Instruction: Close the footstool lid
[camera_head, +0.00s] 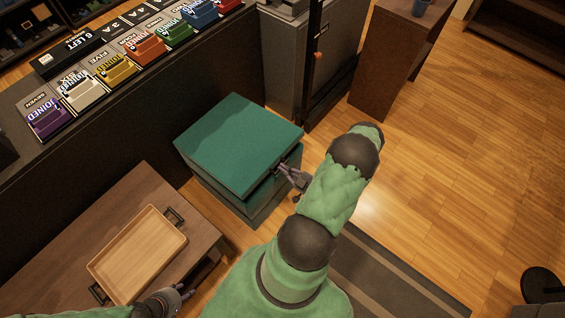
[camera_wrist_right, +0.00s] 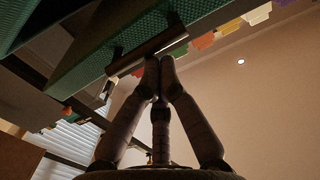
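The footstool (camera_head: 222,198) is a teal box beside the long dark counter. Its flat teal lid (camera_head: 238,145) lies over the top and looks slightly raised at the front right, with a dark gap under that edge. My right gripper (camera_head: 281,167) is at the lid's front right edge. In the right wrist view, its fingers (camera_wrist_right: 160,66) come together just under a dark bar handle (camera_wrist_right: 146,50) on a teal panel. I cannot tell whether they grip the handle. My left gripper (camera_head: 184,290) is low at the left, beside the wooden table; its fingertips are unclear.
A wooden tray (camera_head: 160,250) with dark handles sits on a low brown table (camera_head: 150,185) left of the footstool. A counter with colored boxes (camera_head: 115,70) runs behind. A grey cabinet (camera_head: 283,65) stands beyond the footstool. Wood floor (camera_head: 455,150) is open at right.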

